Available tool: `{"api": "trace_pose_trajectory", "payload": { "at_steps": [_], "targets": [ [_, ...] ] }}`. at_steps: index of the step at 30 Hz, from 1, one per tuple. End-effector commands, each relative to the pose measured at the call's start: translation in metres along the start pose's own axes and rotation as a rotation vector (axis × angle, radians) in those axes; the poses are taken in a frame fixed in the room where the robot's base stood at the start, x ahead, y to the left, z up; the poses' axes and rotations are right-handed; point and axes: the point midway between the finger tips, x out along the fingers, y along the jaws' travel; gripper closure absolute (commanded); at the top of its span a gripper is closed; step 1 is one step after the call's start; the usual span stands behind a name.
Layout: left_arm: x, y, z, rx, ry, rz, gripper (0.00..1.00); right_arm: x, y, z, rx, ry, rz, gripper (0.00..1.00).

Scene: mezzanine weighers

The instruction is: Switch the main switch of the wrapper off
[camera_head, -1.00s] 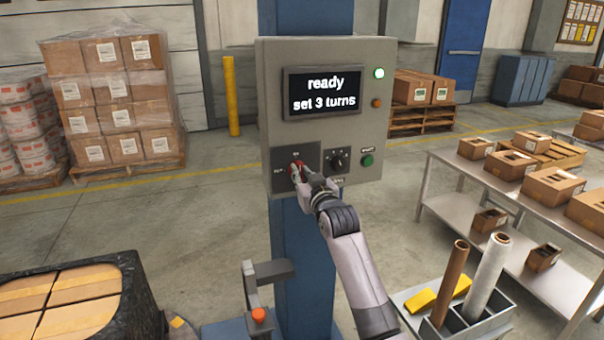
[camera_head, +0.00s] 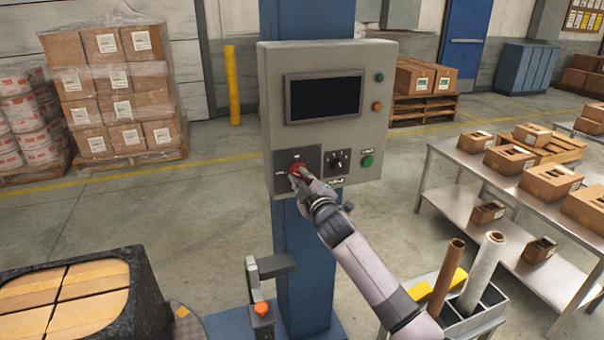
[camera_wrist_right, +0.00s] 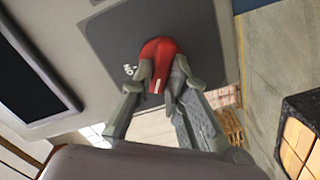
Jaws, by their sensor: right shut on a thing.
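The wrapper's grey control box (camera_head: 372,60) is mounted on a blue column. Its display (camera_head: 325,97) is dark, and the upper lamp (camera_head: 379,77) is unlit. The red main switch (camera_head: 297,170) sits on a dark plate at the box's lower left. My right gripper (camera_head: 300,177) is at the switch and partly covers it. In the right wrist view the red switch handle (camera_wrist_right: 157,52) is between the fingers of my right gripper (camera_wrist_right: 160,82), which are shut on it. A white mark on the handle points toward the "OFF" label (camera_wrist_right: 129,70) side or close to it. My left gripper is not in view.
A black selector knob (camera_head: 337,161) and a green button (camera_head: 367,161) sit right of the switch. A wrapped pallet load (camera_head: 125,85) stands at the back left. A steel table (camera_head: 440,150) with cartons is at the right. Rolls stand in a grey holder (camera_head: 480,325) below my arm.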

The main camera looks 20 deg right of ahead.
Motion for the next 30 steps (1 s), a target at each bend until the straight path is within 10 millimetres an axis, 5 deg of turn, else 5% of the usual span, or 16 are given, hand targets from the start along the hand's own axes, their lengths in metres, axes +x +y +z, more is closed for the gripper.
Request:
{"api": "trace_pose_trajectory", "payload": {
  "at_steps": [15, 30],
  "targets": [
    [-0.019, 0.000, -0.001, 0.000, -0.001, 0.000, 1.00, 0.000, -0.001, 0.000, -0.442, 0.000, 0.000, 1.00],
    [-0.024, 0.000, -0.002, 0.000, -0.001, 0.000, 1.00, 0.000, -0.004, 0.001, -0.613, 0.000, -0.001, 1.00]
  ]
}}
